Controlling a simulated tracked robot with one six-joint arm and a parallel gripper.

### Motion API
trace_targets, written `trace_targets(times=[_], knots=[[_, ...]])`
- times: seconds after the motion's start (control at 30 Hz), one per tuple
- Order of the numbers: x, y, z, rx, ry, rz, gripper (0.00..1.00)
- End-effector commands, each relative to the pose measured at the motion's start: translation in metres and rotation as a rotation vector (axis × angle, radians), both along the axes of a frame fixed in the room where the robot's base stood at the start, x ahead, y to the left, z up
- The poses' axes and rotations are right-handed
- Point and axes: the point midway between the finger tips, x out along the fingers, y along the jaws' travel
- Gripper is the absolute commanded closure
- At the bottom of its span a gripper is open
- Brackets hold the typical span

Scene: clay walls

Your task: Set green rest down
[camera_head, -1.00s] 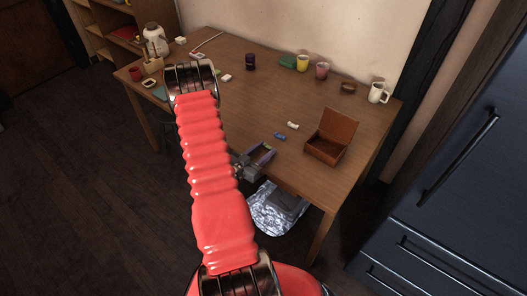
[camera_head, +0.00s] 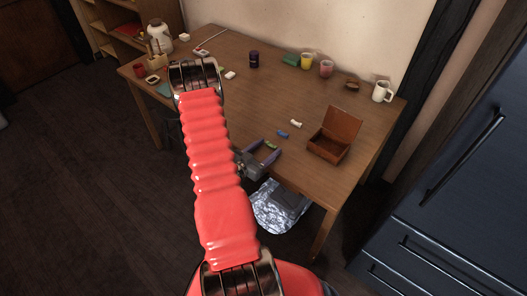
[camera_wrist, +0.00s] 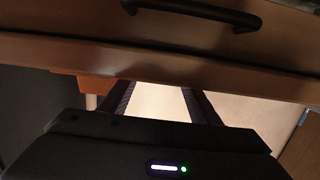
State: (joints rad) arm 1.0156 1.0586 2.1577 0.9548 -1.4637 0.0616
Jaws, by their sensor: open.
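The small green rest (camera_head: 271,146) lies on the wooden table near its front edge, in line with a blue rest (camera_head: 282,134) and a white rest (camera_head: 296,123). My gripper (camera_head: 264,152) is open at the front edge, its two fingers spread on either side of the green rest. Whether a finger touches it is too small to tell. In the wrist view my open fingers (camera_wrist: 160,95) show with a bright gap between them; no rest can be made out there.
An open brown box (camera_head: 328,149) stands right of the rests. Cups, a white mug (camera_head: 381,92), a dark jar (camera_head: 254,60) and a green block (camera_head: 290,59) stand farther back. The table's middle is clear. Dark blue drawers (camera_head: 450,200) stand at right.

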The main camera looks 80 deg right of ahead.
Motion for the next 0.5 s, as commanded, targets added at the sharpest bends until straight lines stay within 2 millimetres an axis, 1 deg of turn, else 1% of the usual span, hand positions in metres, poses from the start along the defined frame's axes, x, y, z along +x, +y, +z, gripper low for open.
trace_targets(times=[0.13, 0.23, 0.5], knots=[[0.002, 0.004, 0.001, 0.000, 0.000, 0.001, 0.43], [0.007, 0.011, 0.002, 0.000, 0.000, 0.003, 0.43], [0.021, 0.041, 0.007, 0.000, 0.000, 0.003, 0.43]])
